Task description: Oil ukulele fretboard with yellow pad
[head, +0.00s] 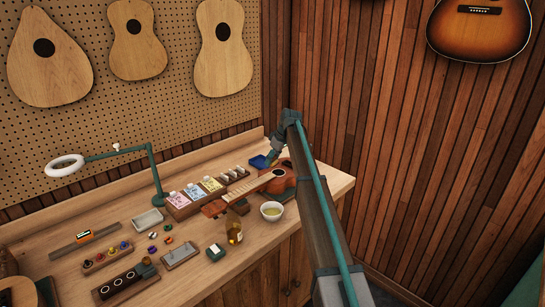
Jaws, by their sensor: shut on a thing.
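A brown ukulele (277,181) lies on the workbench, its neck and dark headstock pointing to the lower left. My gripper (271,157) is at the back of the bench, just beyond the ukulele's body and beside a small blue tray (258,161). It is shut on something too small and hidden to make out. A pale bowl (272,211) with yellowish liquid stands in front of the ukulele. A wooden rack (178,212) behind the neck holds pink, blue and yellow labelled packs (211,184). I cannot identify the yellow pad for certain.
An amber bottle (235,234) stands in front of the headstock. A green lamp (156,172) rises at the back left. A grey tray (148,220), small coloured knobs and wooden holders fill the left. The bench's right end (325,183) is clear.

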